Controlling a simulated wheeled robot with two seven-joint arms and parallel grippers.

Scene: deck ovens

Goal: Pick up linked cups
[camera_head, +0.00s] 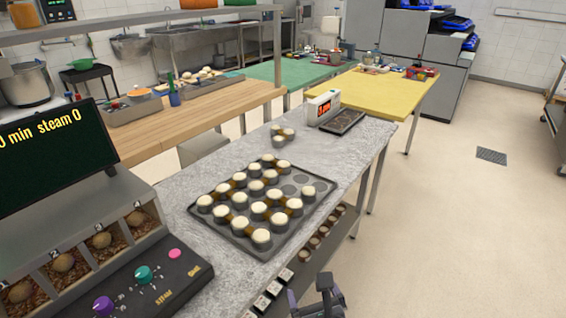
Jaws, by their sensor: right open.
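A dark tray (318,190) lies on the grey stone counter. It holds rows of dark cups with pale domed tops, such as the cup (262,237) at its near corner. Brown links seem to join neighbouring cups. A few wells on the tray's right side are empty. My right gripper (315,294) is at the bottom edge, in front of the counter's right side, open and empty, apart from the cups. My left gripper is not in view.
A white display box (323,106) and a small dark tray (343,122) stand at the counter's far end. A control panel (150,285) and a dark screen (50,150) are at the left. A lower shelf (325,245) holds small items. Open floor lies right.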

